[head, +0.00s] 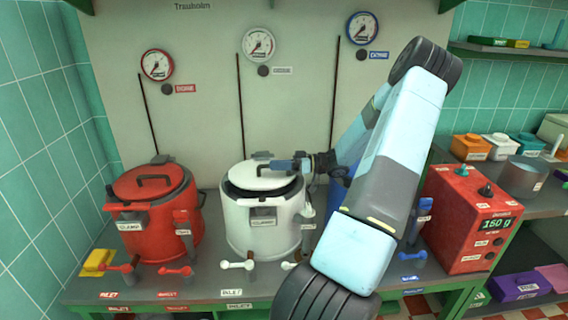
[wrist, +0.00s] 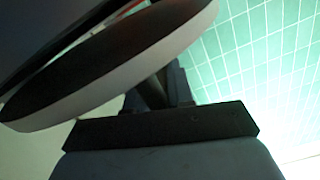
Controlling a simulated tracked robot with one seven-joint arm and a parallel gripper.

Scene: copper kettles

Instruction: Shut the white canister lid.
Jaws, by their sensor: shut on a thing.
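The white canister (head: 263,222) stands in the middle of the bench in the head view, with a "CLAMP" label on its front. Its white lid (head: 248,176) sits over the mouth, with a dark band showing between lid and body at the front. My gripper (head: 284,165) reaches in from the right and is shut at the dark handle on top of the lid. The exact contact is too small to see. In the wrist view the lid (wrist: 125,85) shows as a tilted white rim with a dark underside, close to my gripper (wrist: 160,88).
A red canister (head: 158,217) stands to the left and a blue canister (head: 340,191), mostly hidden by my arm, to the right. A red scale box (head: 468,222) stands further right. Small valve handles (head: 238,265) line the bench front. Gauges (head: 258,45) hang behind.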

